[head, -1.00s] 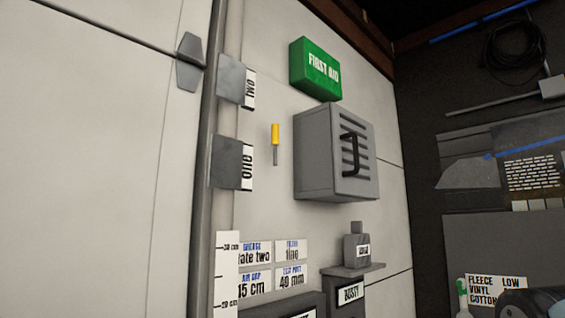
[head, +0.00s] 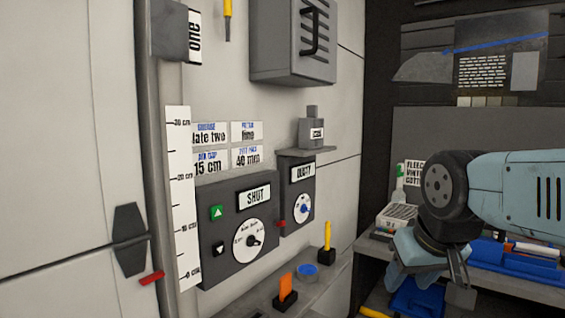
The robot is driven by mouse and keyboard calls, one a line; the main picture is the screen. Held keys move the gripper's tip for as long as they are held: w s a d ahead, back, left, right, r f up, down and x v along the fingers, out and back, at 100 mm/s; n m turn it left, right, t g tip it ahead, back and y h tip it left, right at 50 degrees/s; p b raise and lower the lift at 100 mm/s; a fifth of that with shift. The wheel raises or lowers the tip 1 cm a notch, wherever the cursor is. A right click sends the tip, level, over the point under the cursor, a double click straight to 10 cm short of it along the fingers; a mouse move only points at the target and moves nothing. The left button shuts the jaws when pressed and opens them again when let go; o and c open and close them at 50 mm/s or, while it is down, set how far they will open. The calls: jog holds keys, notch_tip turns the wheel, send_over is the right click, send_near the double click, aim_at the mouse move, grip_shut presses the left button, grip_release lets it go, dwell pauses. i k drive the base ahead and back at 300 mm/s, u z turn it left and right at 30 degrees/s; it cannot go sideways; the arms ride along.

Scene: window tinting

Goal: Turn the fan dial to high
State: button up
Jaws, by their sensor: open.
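Two dials show on grey wall boxes. One is a white dial with a blue knob (head: 304,208) on the box marked "DUSTY" (head: 301,172). The other is a larger white dial with a dark knob (head: 249,241) on the box marked "SHUT" (head: 236,200). The small print on both dials is too small to read, so I cannot tell their settings or see the word fan. My gripper (head: 432,276) hangs at the right over the workbench, open, well apart from both boxes. My arm partly hides its fingers.
The workbench (head: 375,243) at right carries a white box and blue items. A grey louvred unit (head: 290,48) hangs above.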

aim_at(304, 207)
jog(key=k, duration=1.3)
jog(key=z, duration=0.35)
jog(key=i, duration=0.6)
jog(key=z, duration=0.4)
jog(key=i, duration=1.15)
jog(key=u, duration=0.7)
